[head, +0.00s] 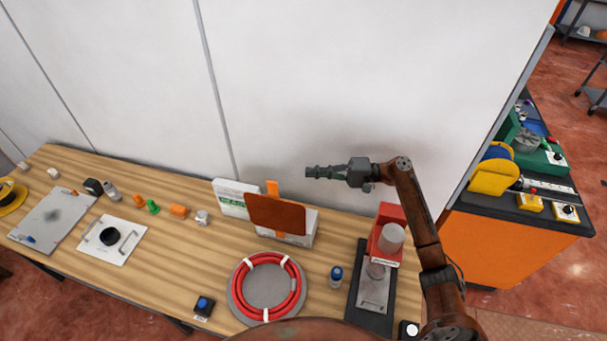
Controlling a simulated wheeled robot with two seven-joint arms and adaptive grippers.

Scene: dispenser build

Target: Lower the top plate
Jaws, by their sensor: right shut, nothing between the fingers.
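A square white plate (126,250) with a black round part and two handles lies on the wooden table at the left. It looks like the top plate, but I cannot be sure. A larger grey plate (58,208) lies flat to its left. My right gripper (310,171) is shut and empty, pointing left in front of the white wall. It is raised above the table's back edge, far to the right of both plates and touching neither. My left gripper is out of view.
A red hose coil (297,291), a white box (232,196) and a red-and-black press-like device (391,222) stand on the table's right half. Small orange, green and grey parts lie along its back. Bare wood (185,265) shows mid-table.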

